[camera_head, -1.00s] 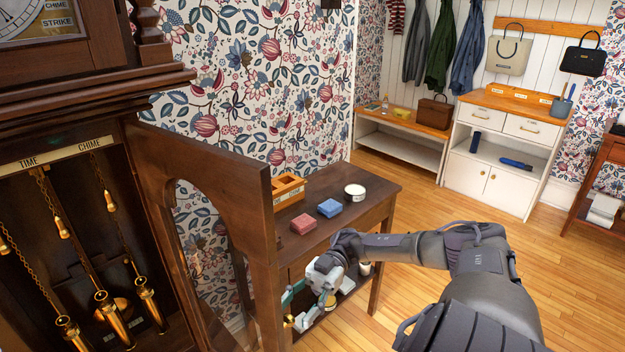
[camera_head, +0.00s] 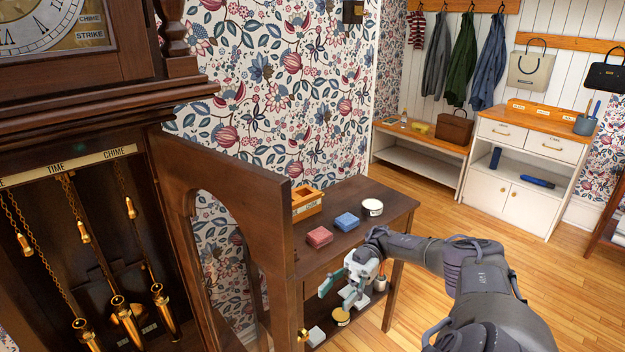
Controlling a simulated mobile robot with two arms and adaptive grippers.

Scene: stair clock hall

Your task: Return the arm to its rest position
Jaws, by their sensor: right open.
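My right arm reaches in from the lower right, and its right gripper (camera_head: 336,295) is in front of the dark wooden side table (camera_head: 385,212), below the tabletop's front edge. Its teal-grey fingers are apart, and I see nothing held between them. I cannot tell the exact gap between fingers and shelf items. My left gripper is not in view.
The tall clock's open door (camera_head: 235,165) stands just left of the gripper. On the tabletop are a red block (camera_head: 319,237), a blue block (camera_head: 347,221), a white tin (camera_head: 372,207) and a wooden box (camera_head: 307,203). Bare floor (camera_head: 560,265) lies to the right.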

